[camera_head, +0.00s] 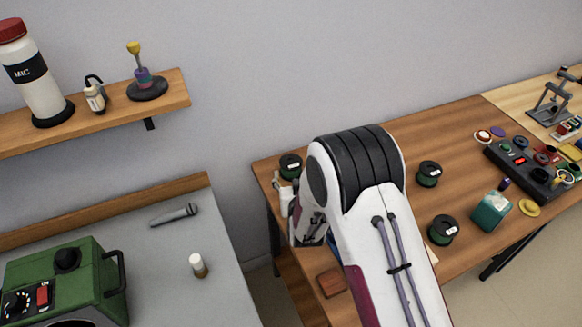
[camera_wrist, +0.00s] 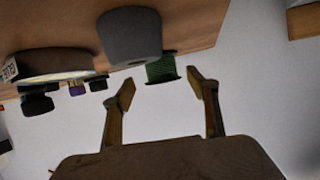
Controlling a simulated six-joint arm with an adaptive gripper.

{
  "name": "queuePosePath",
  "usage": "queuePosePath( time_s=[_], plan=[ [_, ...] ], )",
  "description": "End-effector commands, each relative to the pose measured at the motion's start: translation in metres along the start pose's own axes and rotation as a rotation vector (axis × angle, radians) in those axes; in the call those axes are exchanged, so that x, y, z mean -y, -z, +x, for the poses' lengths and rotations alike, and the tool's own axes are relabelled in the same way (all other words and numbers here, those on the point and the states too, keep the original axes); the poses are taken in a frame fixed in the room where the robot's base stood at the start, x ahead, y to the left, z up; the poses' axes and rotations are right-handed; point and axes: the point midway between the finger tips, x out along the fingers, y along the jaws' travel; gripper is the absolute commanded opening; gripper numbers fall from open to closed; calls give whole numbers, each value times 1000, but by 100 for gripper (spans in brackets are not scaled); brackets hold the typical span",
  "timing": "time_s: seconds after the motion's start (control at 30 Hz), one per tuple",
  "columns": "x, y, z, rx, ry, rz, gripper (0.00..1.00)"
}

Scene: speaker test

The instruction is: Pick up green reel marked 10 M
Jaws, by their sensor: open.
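Three dark reels with green on them stand on the wooden table in the head view: one at the left corner (camera_head: 290,166), one to the right of my arm (camera_head: 428,174), and one nearer the front (camera_head: 442,230). Their markings are too small to read, so I cannot tell which is 10 M. In the wrist view a green reel (camera_wrist: 162,68) shows beyond the gap between my fingertips, partly behind a grey rounded object. My gripper (camera_wrist: 160,87) is open with nothing between its fingers. In the head view my arm largely hides the gripper.
The grey rounded object (camera_wrist: 130,35) is close to the left fingertip in the wrist view. A teal box (camera_head: 491,211) and a black device (camera_head: 525,170) stand on the table's right side. A brown block (camera_head: 332,281) lies near the front. A grey counter (camera_head: 165,250) is at left.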

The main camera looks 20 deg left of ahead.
Motion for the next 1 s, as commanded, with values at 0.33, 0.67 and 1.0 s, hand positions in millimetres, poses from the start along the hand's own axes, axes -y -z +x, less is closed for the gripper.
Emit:
queuePosePath(
  time_s=[0.33, 0.67, 1.0],
  plan=[
    [0, 0, 1, 0, 0, 0, 59],
    [1, 2, 21, -1, 0, 1, 59],
    [1, 2, 47, 1, -1, 0, 59]
  ],
)
